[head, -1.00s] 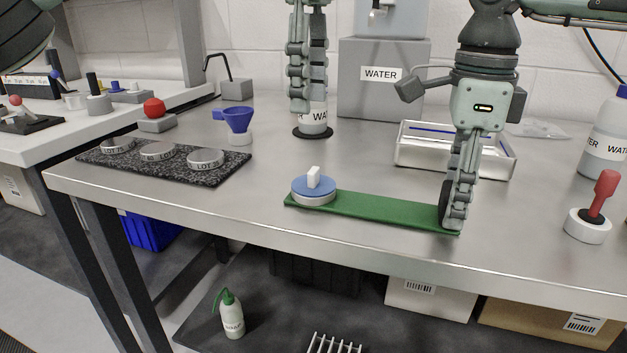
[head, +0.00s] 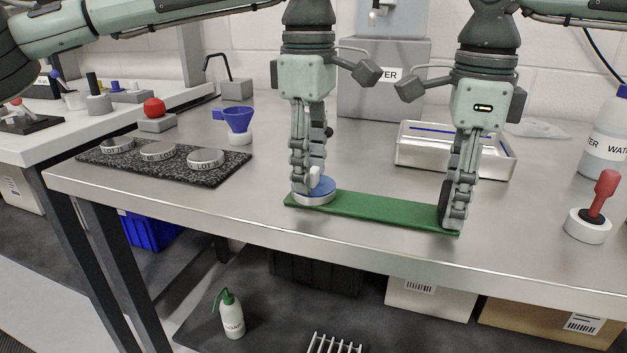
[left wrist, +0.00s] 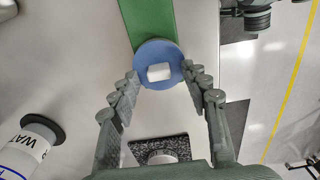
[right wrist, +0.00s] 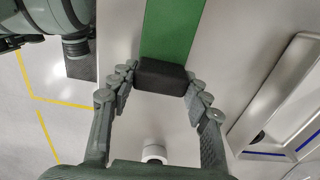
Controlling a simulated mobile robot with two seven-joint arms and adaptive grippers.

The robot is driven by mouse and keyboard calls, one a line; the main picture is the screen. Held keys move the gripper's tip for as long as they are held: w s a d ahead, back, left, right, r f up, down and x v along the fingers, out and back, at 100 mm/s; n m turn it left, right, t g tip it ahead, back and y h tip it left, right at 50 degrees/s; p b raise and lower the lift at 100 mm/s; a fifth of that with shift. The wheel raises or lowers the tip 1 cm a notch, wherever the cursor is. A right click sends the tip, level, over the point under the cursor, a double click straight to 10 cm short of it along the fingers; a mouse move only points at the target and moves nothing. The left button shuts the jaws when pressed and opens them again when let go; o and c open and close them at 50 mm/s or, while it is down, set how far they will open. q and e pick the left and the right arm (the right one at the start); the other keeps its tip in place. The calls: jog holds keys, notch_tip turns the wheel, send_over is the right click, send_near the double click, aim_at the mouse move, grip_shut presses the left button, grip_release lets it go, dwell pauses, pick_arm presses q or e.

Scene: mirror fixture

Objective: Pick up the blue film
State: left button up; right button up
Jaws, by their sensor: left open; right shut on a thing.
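A round blue disc (head: 326,188), which looks like the blue film, lies on a pale round puck (head: 314,199) and has a white block (left wrist: 159,72) on top. The puck sits at the left end of a green strip (head: 378,209). My left gripper (head: 308,188) is right over the disc. In the left wrist view its open fingers (left wrist: 160,76) stand on either side of the white block, apart from it. My right gripper (head: 453,217) is shut on a black block (right wrist: 163,74) at the strip's right end.
A dark speckled plate (head: 215,176) with labelled round pieces lies to the left. A blue funnel (head: 238,120) and a red ball (head: 154,108) stand behind it. A metal tray (head: 480,166) is behind my right gripper. A red-handled tool (head: 606,190) stands near the right edge.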

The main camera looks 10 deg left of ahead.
pick_arm(q)
jog(key=c, duration=0.8)
jog(key=shift+r, duration=0.15)
notch_tip(320, 180, up, 15)
dwell(0.7)
